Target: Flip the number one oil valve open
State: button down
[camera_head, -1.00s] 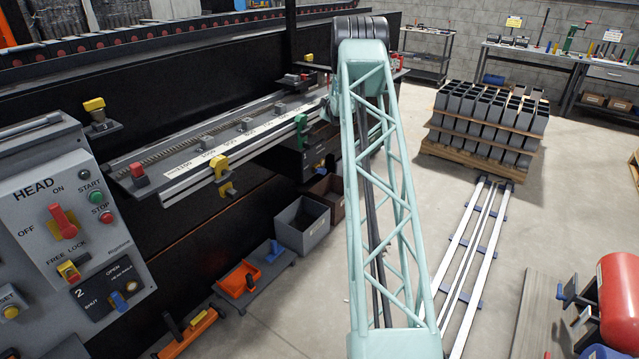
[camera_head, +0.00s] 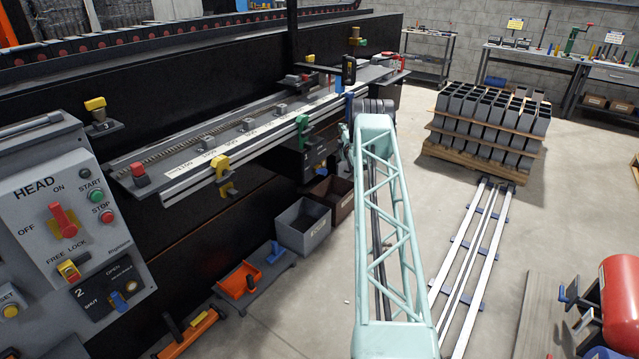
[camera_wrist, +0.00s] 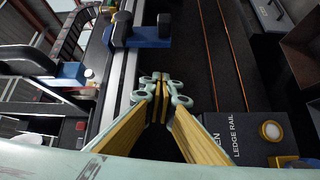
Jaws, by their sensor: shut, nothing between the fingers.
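A black valve box (camera_wrist: 240,145) lettered "LEDGE RAIL", with the end of "OPEN" showing, is at the lower right of the wrist view. It has a round cream knob (camera_wrist: 271,130) and part of a blue and yellow handle (camera_wrist: 297,162) at the edge. I cannot read a number on it. What seems the same dark box (camera_head: 318,150) sits under the ledge in the head view. My gripper (camera_wrist: 160,84) is shut and empty, left of the box and apart from it.
A panel marked 2 (camera_head: 105,287), with SHUT, OPEN and a blue handle, is at the left. A metal ledge (camera_head: 240,140) with several coloured clamps runs along the black machine. Open floor lies right of the bins.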

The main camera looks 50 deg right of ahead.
notch_tip(320, 180, down, 5)
jog(key=s+n+t, duration=0.1)
jog(key=n, duration=0.1)
jog(key=n+t+y+b, duration=0.1)
jog(key=n+t+b, duration=0.2)
jog(key=n+t, duration=0.8)
send_near(320, 171)
notch_tip(320, 171, down, 7)
jog(key=s+a+n+g, duration=0.2)
jog(key=a, duration=0.1)
jog(key=shift+a+n+y, duration=0.3)
jog(key=shift+a+y, duration=0.1)
jog(key=shift+a, duration=0.05)
jog(key=s+d+r+b+x, duration=0.1)
jog(key=s+r+b+x, duration=0.1)
jog(key=x, duration=1)
jog(key=shift+w+d+b, duration=0.2)
jog(key=shift+b, duration=0.1)
jog(key=shift+r, duration=0.15)
